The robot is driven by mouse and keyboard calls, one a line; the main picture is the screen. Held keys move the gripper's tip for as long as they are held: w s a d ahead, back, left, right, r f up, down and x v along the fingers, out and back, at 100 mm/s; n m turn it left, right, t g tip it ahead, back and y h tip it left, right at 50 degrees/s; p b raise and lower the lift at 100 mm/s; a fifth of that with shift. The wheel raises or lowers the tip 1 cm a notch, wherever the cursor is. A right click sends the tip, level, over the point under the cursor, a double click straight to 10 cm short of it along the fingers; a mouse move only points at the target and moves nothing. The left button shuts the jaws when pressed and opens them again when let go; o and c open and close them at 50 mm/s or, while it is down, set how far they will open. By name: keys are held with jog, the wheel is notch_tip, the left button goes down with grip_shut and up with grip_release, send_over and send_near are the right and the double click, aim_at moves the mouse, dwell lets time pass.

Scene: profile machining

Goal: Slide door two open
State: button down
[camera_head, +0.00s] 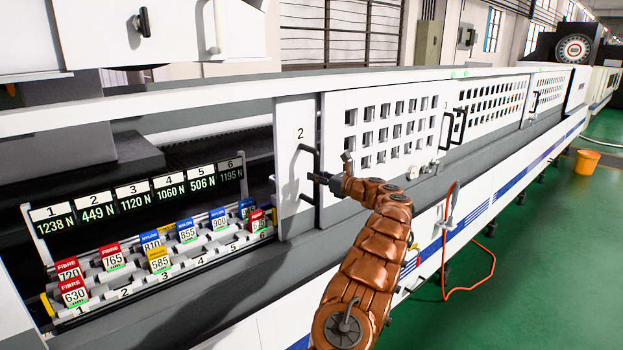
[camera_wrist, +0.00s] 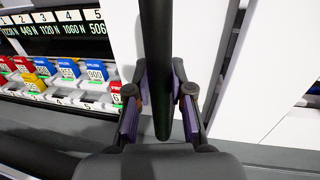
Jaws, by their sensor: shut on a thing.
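Door two (camera_head: 293,157) is a white sliding panel marked "2" on the long machine. It stands at the right end of an opening, its right part overlapping or beside the perforated panel. Its black vertical bar handle (camera_head: 315,175) shows in the head view and, close up, in the wrist view (camera_wrist: 156,60). My gripper (camera_head: 322,178) is at the handle's middle. In the wrist view my gripper (camera_wrist: 158,98) has a finger on each side of the bar and is shut on it. The door face (camera_wrist: 205,50) is behind the bar.
The opening left of the door shows a rack (camera_head: 150,265) with several coloured labelled blocks and a number board (camera_head: 140,200) above. A perforated white panel (camera_head: 385,125) with its own handle (camera_head: 448,130) is to the right. An orange bucket (camera_head: 586,162) stands on the green floor.

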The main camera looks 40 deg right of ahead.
jog(key=shift+d, duration=0.65)
jog(key=shift+r, duration=0.1)
jog(key=c, duration=1)
grip_release()
jog(key=shift+s, duration=0.1)
jog(key=s, duration=0.4)
jog(key=s+d, duration=0.1)
jog(key=s, duration=0.6)
jog(key=shift+s+d, duration=0.35)
jog(key=shift+s, duration=0.05)
